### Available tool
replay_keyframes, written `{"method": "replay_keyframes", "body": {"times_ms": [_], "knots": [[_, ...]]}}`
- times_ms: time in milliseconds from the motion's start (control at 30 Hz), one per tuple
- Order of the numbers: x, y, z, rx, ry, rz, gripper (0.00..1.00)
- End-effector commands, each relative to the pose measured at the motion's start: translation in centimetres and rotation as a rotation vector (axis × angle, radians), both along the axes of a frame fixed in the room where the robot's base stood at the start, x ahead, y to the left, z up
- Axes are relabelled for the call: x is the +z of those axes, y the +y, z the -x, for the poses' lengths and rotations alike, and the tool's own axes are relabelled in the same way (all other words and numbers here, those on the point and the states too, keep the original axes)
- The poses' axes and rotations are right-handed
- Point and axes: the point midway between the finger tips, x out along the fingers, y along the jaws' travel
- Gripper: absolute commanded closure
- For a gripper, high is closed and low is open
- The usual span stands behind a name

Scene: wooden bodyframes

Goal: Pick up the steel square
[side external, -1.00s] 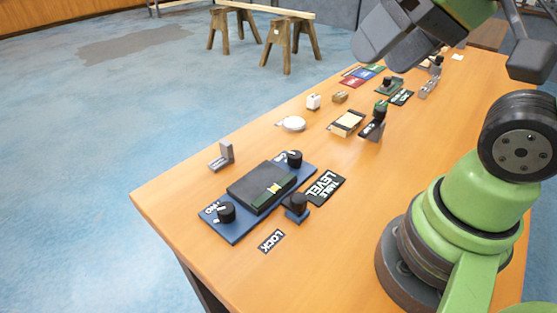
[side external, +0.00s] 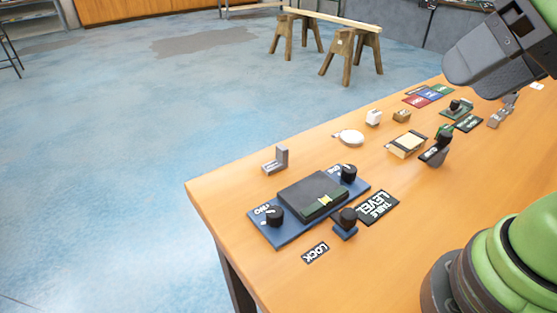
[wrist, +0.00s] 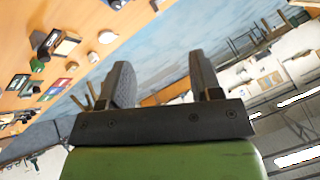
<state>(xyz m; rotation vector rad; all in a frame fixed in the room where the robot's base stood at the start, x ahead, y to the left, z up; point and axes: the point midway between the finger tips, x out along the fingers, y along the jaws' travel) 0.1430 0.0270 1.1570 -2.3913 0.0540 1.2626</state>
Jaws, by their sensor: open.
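The steel square (side external: 276,162) is a small grey L-shaped piece near the table's far left edge in the side view. One leg stands up and the other lies along the tabletop. It stands just behind the blue base with the black block. I cannot pick it out for sure in the wrist view. My gripper (wrist: 163,80) is open in the wrist view, with its two dark fingers apart and nothing between them. It points out past the table edge toward the floor and the room. In the side view, a grey end part of my arm shows at upper right, well away from the square.
The wooden table (side external: 232,205) holds a blue base (side external: 283,235) with black knobs, a LEVEL TABLE label (side external: 377,207), a LOCK label (side external: 315,253), a white round piece (side external: 349,138) and a pale block (side external: 407,144). Sawhorses (side external: 345,55) stand on the floor beyond.

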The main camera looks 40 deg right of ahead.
Motion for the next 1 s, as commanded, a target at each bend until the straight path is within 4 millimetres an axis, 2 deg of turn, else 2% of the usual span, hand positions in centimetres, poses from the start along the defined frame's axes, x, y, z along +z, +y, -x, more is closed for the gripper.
{"method": "replay_keyframes", "body": {"times_ms": [233,267,300,567,667,767,867,1000], "knots": [[0.0,0.0,0.0,0.0,0.0,0.0,0.42],[0.0,0.0,0.0,0.0,0.0,0.0,0.48],[0.0,0.0,0.0,0.0,0.0,0.0,0.51],[0.0,0.0,-0.1,0.001,0.001,0.001,0.51],[0.3,-0.1,-1.0,0.004,0.011,0.013,0.51],[0.6,-0.3,-3.2,0.015,0.032,0.038,0.51],[0.6,-0.5,-6.6,0.034,0.057,0.08,0.51],[-0.5,-0.7,-11.9,0.067,0.09,0.14,0.51]]}}
